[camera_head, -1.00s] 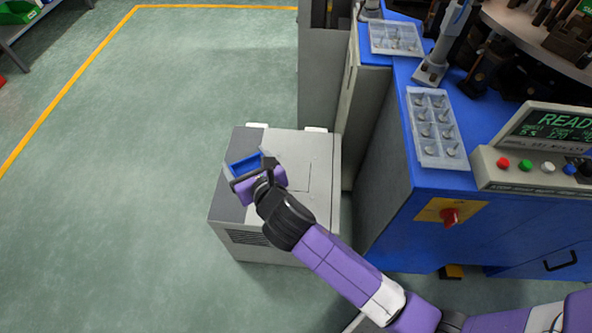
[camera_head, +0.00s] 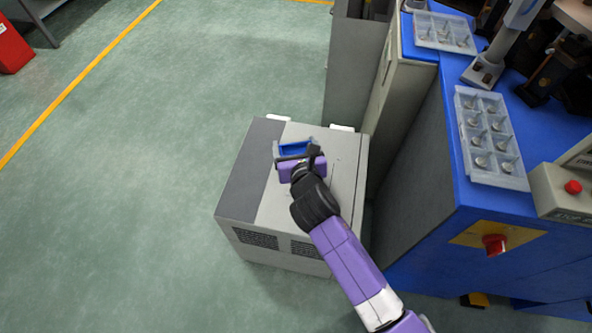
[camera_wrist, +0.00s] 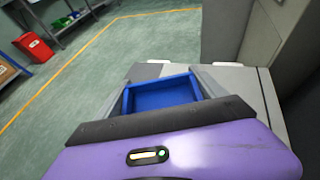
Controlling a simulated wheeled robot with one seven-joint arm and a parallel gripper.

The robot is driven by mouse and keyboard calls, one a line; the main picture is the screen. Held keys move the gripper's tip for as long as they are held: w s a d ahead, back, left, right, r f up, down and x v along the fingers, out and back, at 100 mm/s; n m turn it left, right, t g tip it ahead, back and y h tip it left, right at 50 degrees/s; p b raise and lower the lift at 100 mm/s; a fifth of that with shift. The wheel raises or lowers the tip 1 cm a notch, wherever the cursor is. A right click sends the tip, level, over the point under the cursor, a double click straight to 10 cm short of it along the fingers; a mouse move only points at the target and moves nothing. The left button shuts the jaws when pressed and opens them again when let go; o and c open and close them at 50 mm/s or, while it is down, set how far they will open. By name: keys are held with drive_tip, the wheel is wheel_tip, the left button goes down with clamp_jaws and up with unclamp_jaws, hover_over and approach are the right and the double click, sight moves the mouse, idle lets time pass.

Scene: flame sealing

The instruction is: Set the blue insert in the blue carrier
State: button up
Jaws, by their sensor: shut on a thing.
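My gripper (camera_head: 294,150) is shut on the blue insert (camera_head: 297,146), a shallow open rectangular tray. In the wrist view the blue insert (camera_wrist: 162,93) sits between the two grey fingers, its hollow facing up and empty. In the head view the gripper and insert appear over the top of a grey cabinet (camera_head: 262,208). I cannot tell how high above that top they are. My wrist hides the near side of the insert. I cannot make out a separate blue carrier in either view.
A blue machine bench (camera_head: 420,235) stands at the right, bearing clear trays (camera_head: 492,138) of small metal parts and a red knob (camera_head: 494,244) on its front. Tall grey panels (camera_head: 357,65) stand behind the cabinet. The green floor (camera_head: 130,180) at the left is clear. A red bin (camera_head: 12,45) stands far left.

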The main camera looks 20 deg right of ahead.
wheel_tip(320, 180, down, 10)
drive_tip(key=b, duration=0.4)
drive_tip(key=o, duration=1.7)
drive_tip(key=shift+f, duration=0.1)
